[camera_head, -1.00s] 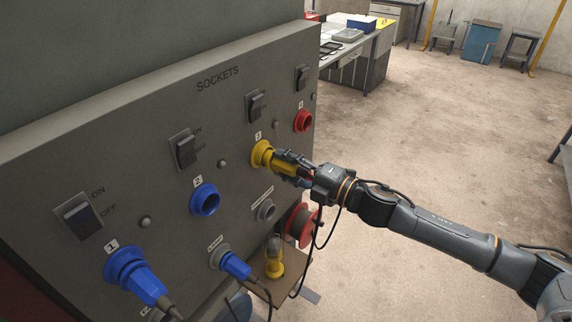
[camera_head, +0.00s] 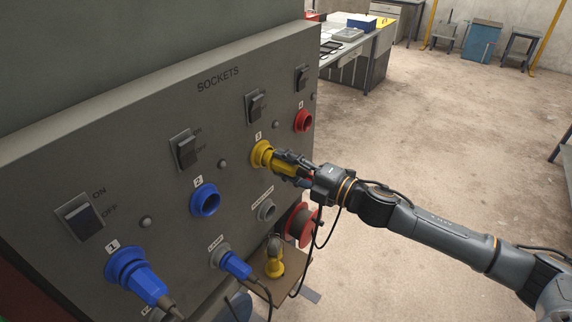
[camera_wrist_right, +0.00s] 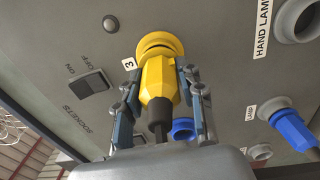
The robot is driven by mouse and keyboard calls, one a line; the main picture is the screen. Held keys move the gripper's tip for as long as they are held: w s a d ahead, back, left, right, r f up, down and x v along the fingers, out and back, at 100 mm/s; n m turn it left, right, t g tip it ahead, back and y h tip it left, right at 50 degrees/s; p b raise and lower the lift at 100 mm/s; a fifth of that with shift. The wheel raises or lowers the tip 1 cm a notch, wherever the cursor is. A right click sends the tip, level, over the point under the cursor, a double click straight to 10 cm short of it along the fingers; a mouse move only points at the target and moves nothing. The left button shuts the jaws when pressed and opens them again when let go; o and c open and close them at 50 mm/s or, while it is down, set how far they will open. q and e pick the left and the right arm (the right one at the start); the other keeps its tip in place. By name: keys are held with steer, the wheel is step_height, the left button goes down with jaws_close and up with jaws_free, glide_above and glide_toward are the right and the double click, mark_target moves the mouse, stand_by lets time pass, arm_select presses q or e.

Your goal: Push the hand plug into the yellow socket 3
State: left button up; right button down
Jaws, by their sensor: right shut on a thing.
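The yellow socket 3 (camera_head: 260,153) is on the grey panel, below its switch and the "3" label. It also shows in the right wrist view (camera_wrist_right: 159,41). A yellow plug (camera_wrist_right: 158,80) with a dark cable end lies in line with the socket, its front at the socket's mouth; how deep it sits cannot be told. My right gripper (camera_head: 285,163) is shut around the plug's body, with one finger on each side in the right wrist view (camera_wrist_right: 160,92). Its fingers hide part of the plug in the head view. My left gripper is not in view.
A blue plug sits in socket 1 (camera_head: 126,268); blue socket 2 (camera_head: 205,200) is empty. Another blue plug (camera_head: 235,265) is in the lamp socket. Red socket 4 (camera_head: 303,121), a grey hand-lamp socket (camera_head: 266,210) and a red cable reel (camera_head: 301,226) are nearby. Open floor lies right.

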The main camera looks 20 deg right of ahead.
steer(key=shift+w+a, duration=0.25)
steer(key=shift+w, duration=0.05)
stand_by(0.5)
steer(key=c, duration=0.7)
jaws_free()
steer(key=shift+c, duration=0.2)
steer(key=shift+v, duration=6)
